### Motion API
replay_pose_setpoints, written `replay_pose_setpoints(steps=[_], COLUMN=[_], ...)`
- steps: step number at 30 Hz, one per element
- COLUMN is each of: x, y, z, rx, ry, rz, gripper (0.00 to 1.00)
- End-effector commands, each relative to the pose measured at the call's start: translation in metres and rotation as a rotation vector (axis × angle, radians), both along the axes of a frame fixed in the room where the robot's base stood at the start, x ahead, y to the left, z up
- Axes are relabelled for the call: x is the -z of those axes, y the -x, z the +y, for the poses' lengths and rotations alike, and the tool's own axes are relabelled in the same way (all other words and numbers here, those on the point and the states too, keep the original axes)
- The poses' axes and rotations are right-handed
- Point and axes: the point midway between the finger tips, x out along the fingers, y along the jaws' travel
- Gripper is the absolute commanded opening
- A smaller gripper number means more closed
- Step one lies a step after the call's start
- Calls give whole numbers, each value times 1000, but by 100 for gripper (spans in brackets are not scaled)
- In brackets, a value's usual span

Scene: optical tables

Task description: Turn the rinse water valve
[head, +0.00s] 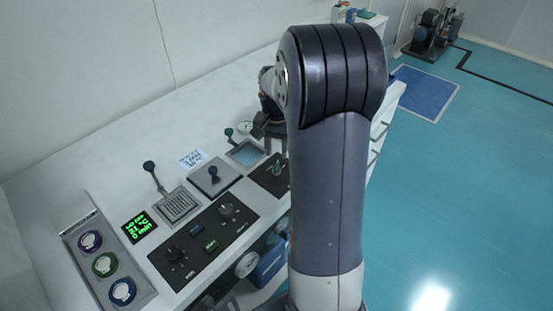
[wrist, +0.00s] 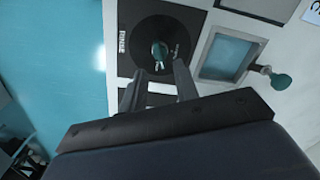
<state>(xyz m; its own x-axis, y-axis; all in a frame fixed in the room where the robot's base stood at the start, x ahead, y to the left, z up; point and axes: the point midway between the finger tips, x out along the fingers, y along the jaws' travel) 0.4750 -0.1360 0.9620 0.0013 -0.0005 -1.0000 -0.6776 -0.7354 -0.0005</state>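The valve I take for the rinse water valve is a green knob (wrist: 160,52) on a round black dial, set in a black panel (wrist: 135,20) with small white lettering. In the head view the knob (head: 278,167) shows beside my arm, which hides part of its panel. My gripper (wrist: 159,73) is open in the wrist view, its two fingers spread apart and pointing at the dial. Nothing is between the fingers. The knob appears just beyond the fingertips; whether they touch it I cannot tell.
A basin with pale blue liquid (wrist: 229,57) lies beside the valve panel, with a green-knobbed lever (wrist: 280,81) past it. Farther left on the bench are a hatch with a dark knob (head: 213,174), a control panel (head: 190,267) and a green display (head: 139,227).

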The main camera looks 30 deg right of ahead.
Motion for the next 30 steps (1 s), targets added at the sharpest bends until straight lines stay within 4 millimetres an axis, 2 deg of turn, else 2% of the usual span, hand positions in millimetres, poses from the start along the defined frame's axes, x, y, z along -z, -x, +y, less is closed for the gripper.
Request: replay_pose_setpoints(steps=[1, 6, 12, 23, 26, 30], x=[-12, -39, -53, -52, -46, -26], y=[-1, -1, 0, 0, 0, 1], z=[0, 0, 0, 0, 0, 0], rx=[0, 0, 0, 0, 0, 0], ry=[2, 1, 0, -1, -1, -2], rz=[-5, -3, 0, 2, 3, 5], gripper=[29, 29, 29, 29, 29, 29])
